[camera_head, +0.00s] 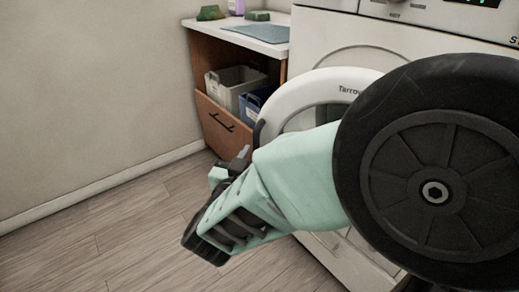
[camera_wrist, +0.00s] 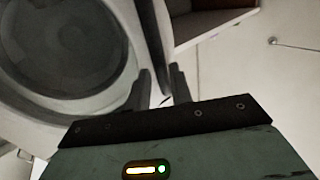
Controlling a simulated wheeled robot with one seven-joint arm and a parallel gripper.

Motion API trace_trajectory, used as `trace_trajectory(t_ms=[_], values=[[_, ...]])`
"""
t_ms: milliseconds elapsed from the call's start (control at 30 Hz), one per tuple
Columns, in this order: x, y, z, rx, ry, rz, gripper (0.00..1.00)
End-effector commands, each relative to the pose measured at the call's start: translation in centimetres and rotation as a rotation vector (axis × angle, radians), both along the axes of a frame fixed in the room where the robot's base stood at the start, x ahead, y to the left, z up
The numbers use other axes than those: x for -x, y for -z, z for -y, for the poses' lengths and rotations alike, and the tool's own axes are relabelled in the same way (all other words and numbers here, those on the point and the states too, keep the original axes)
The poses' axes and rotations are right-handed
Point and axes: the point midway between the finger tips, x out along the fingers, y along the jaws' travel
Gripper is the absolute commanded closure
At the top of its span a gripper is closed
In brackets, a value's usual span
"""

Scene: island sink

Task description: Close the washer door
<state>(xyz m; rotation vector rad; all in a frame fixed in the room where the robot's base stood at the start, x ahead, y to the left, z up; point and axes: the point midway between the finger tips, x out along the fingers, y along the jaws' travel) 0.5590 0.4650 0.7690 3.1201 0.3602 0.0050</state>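The white washer (camera_head: 440,48) stands at the right in the head view. Its round door (camera_head: 302,93), a white ring with lettering on top, stands swung out from the front; my arm hides its lower right. In the wrist view the door (camera_wrist: 118,35) fills the left side, with its dark round middle. My gripper (camera_head: 232,165) is just left of the door in the head view. In the wrist view its two dark fingers (camera_wrist: 162,90) are apart, with no object clearly held between them. The left finger is close beside the door's rim; contact cannot be told.
A wooden cabinet (camera_head: 198,58) with a pale top stands left of the washer. Its tilted-out front (camera_head: 222,125) shows a grey bin (camera_head: 232,84) and a blue bin (camera_head: 254,102). A blue cloth (camera_head: 258,33) lies on top. The wooden floor (camera_head: 120,232) at left is clear.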

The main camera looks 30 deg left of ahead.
Motion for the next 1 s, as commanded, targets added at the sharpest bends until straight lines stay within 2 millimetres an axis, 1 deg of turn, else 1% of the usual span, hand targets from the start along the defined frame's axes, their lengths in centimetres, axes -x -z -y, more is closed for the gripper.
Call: trace_trajectory(t_ms=[300,1000], values=[[2.3,-0.2,-0.7,-0.003,-0.006,0.000,0.78],[6.9,-0.2,-1.9,-0.006,-0.009,0.000,0.78]])
